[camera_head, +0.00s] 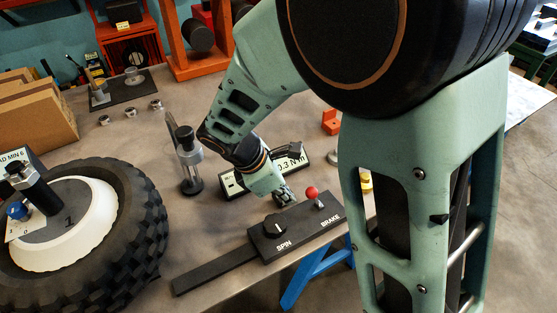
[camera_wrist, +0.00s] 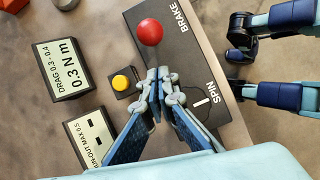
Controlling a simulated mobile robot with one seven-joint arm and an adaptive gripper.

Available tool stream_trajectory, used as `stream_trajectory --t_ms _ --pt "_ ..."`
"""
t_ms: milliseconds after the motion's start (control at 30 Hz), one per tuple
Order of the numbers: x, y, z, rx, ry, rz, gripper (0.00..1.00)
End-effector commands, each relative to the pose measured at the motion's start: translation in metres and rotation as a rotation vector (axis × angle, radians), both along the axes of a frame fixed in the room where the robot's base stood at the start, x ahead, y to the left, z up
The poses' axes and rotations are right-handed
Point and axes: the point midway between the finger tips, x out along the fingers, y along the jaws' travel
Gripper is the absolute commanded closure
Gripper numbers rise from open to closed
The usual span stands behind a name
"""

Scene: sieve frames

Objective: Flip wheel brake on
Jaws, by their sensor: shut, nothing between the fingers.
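A dark control box (camera_head: 290,232) lies near the table's front edge, with its label strip reading SPIN and BRAKE. A lever with a red ball knob (camera_head: 312,192) stands at its BRAKE end. The red knob (camera_wrist: 150,32) also shows in the wrist view, just ahead of the fingertips. A round black SPIN knob (camera_head: 274,225) with a white mark sits at the other end. My gripper (camera_wrist: 158,76) is shut and empty, its tips pointing toward the red knob and apart from it in the picture. In the head view my gripper (camera_head: 286,196) hangs just left of the knob.
A tyre with a white hub (camera_head: 75,240) lies at the left. A display (camera_wrist: 64,70) reads 0.3 N m, beside a second display (camera_wrist: 90,140) and a yellow button (camera_wrist: 122,82). A metal post (camera_head: 188,160) stands behind the box. Cardboard boxes (camera_head: 40,110) sit far left.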

Motion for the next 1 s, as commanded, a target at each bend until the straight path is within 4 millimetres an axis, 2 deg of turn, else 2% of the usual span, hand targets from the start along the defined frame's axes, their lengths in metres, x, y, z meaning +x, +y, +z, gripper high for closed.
stream_trajectory --t_ms 100,233,1000 --pt "0.005 -0.012 0.004 0.001 -0.001 0.0 1.0" --pt "0.008 -0.019 0.006 0.0 0.0 0.0 1.0" --pt "0.011 -0.024 0.011 0.042 0.029 0.0 1.0"
